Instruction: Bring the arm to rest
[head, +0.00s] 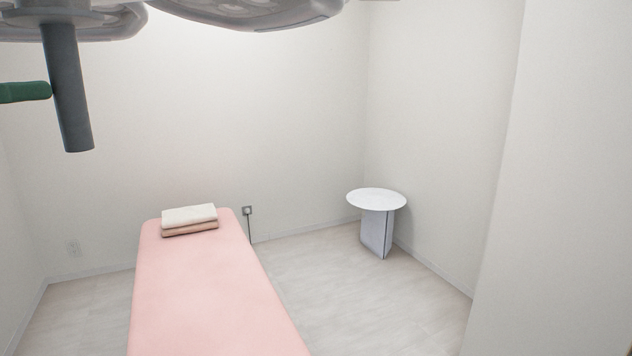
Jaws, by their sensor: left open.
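Only a dark green, rounded finger of my left gripper (28,92) shows, coming in from the left edge at the upper left. Its tip ends right at the side of a dark grey cylindrical handle (70,100); I cannot tell whether they touch. The handle hangs down, slightly tilted, from the left lamp head (115,28) at the top. The gripper is open, with nothing seen held in it. The rest of the left arm is outside the picture. My right gripper is not in view.
A second lamp head (262,14) hangs at the top. A pink treatment bed (205,290) stands below with folded towels (189,216) at its far end. A round white side table (377,198) stands in the right corner. The floor (320,270) between them is clear.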

